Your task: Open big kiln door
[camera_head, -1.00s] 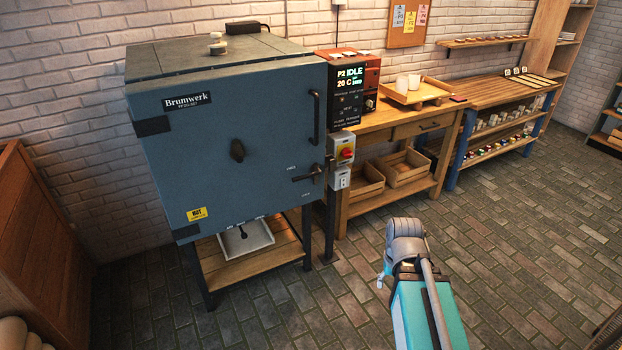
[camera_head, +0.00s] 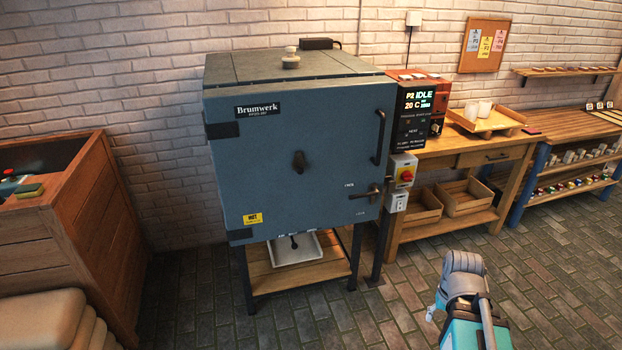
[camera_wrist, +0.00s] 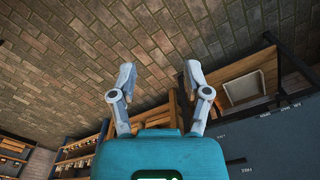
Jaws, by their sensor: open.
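The big kiln (camera_head: 300,140) is a blue-grey box marked Brumwerk, on a stand against the brick wall in the head view. Its door is shut. A long vertical handle (camera_head: 379,138) is on the door's right side, and a horizontal latch lever (camera_head: 366,193) sits below it. In the wrist view, part of the kiln (camera_wrist: 275,145) shows at the right. My gripper (camera_wrist: 158,78) is open, its two fingers apart with nothing between them, away from the kiln. In the head view my arm is at the lower right; the fingertips are unclear there.
A control panel reading IDLE (camera_head: 419,103) and a red-yellow switch (camera_head: 405,174) are right of the door. A wooden workbench (camera_head: 455,157) with crates stands further right. A wooden cabinet (camera_head: 90,230) and pale sacks (camera_head: 50,318) are at the left. The floor before the kiln is clear.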

